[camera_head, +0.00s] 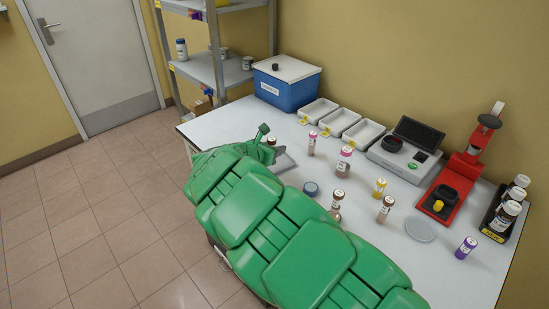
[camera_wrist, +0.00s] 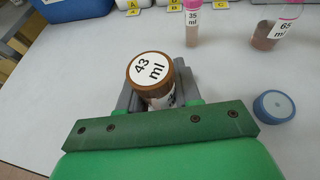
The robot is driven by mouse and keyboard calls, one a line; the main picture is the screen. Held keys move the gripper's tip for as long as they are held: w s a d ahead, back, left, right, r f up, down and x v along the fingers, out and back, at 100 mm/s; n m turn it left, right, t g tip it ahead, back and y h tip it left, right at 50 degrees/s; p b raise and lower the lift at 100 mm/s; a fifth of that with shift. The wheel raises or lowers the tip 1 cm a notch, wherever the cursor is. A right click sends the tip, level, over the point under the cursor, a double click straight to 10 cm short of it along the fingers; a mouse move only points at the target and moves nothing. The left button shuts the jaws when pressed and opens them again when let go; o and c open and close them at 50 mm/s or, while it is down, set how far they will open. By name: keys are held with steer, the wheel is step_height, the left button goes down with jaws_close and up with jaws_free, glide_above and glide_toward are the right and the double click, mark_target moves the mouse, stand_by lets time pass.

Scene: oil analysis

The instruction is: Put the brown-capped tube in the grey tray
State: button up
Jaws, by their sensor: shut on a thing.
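My gripper (camera_wrist: 156,98) is shut on a brown-capped tube (camera_wrist: 150,70) in the wrist view. Its cap label reads 43 ml. The grey fingers stand on both sides of the tube, and its lower part is mostly hidden. In the head view my green arm covers much of the gripper, and a small brown cap (camera_head: 271,141) shows at its far end. A flat grey piece (camera_head: 284,162) shows beside it, partly hidden; I cannot tell whether it is the grey tray. Whether the tube touches anything below is unclear.
Three pale trays (camera_head: 318,109) with yellow tags stand at the back. A blue box (camera_head: 288,85) is left of them. Pink-capped tubes (camera_head: 312,143), other brown-capped tubes (camera_head: 386,208), a blue round lid (camera_head: 311,188) and a red device (camera_head: 452,187) stand to the right.

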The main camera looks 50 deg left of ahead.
steer(key=shift+f, duration=1.95)
steer(key=shift+f, duration=0.15)
steer(key=o, duration=1)
steer(key=shift+o, duration=0.2)
steer(key=shift+r, duration=0.2)
steer(key=v, duration=1.2)
